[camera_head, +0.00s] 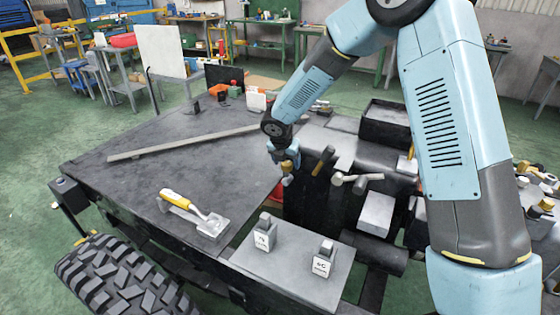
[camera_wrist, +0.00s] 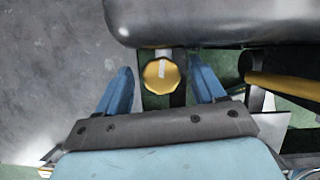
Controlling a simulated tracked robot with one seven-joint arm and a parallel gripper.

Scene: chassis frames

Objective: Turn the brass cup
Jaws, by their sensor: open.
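The brass cup (camera_wrist: 159,77) is a small, round, faceted yellow piece with a pale stripe on its upper part in the wrist view. It lies between the two blue fingertips of my gripper (camera_wrist: 163,85), which is open, with a gap showing on each side of the cup. In the head view my gripper (camera_head: 286,157) points down at the right edge of the dark deck, with the brass cup (camera_head: 288,166) small and partly hidden at the fingertips. I cannot tell how far down the fingers reach.
A dark rounded body (camera_wrist: 220,20) lies just above the cup in the wrist view, and a yellow bar (camera_wrist: 285,85) is to the right. Hammers (camera_head: 358,180) lie right of my gripper.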

